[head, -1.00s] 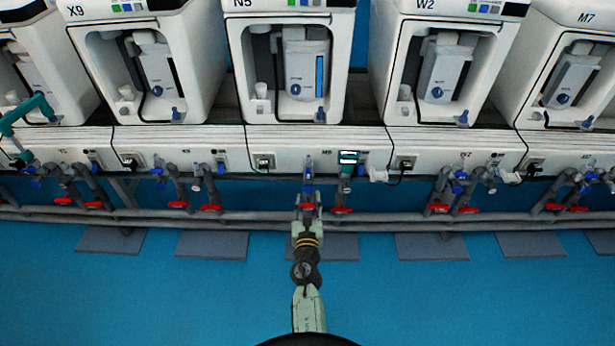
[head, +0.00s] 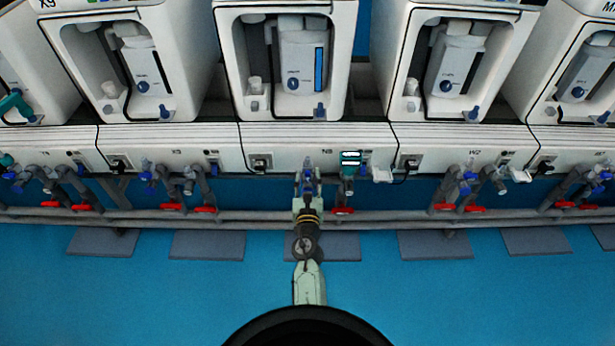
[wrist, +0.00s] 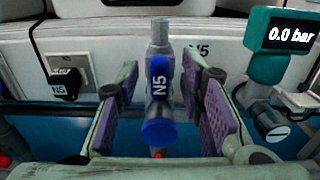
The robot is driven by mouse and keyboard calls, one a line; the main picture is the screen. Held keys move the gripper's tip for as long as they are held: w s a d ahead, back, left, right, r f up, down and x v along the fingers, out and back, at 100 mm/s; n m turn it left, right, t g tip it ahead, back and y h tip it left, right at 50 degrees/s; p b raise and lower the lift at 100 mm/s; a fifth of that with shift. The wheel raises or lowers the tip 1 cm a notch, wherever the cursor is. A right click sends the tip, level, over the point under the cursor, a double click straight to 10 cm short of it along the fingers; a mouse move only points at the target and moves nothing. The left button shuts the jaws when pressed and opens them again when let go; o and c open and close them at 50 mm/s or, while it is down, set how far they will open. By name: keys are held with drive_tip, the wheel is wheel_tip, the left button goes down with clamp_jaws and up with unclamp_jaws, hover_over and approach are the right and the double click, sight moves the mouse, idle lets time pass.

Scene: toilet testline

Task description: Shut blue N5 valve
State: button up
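A round blue end (wrist: 159,131) faces me below the handle. My gripper (wrist: 165,115) is open, with one purple-padded finger on each side of the valve and a visible gap on both sides. In the head view, my gripper (head: 307,190) reaches the N5 valve (head: 308,166) under the N5 machine, and the arm partly covers the lower pipe.
A teal gauge (wrist: 272,50) reading 0.0 bar stands close right of the valve. A socket with a black plug (wrist: 65,75) is at left. Red valves (head: 342,211) sit low on the pipes. Blue floor in front is clear.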

drive_tip(key=shift+c, duration=0.4)
clamp_jaws()
drive_tip(key=shift+m, duration=0.3)
drive_tip(key=m, duration=0.3)
drive_tip(key=shift+d+m+b, duration=0.1)
drive_tip(key=shift+m+b, duration=0.2)
drive_tip(key=shift+b, duration=0.05)
drive_tip(key=m, duration=0.4)
drive_tip(key=shift+d, duration=0.1)
drive_tip(key=m, duration=0.5)
drive_tip(key=shift+b, duration=0.3)
drive_tip(key=m, duration=0.4)
drive_tip(key=shift+f+m, duration=0.15)
drive_tip(key=shift+m, duration=0.15)
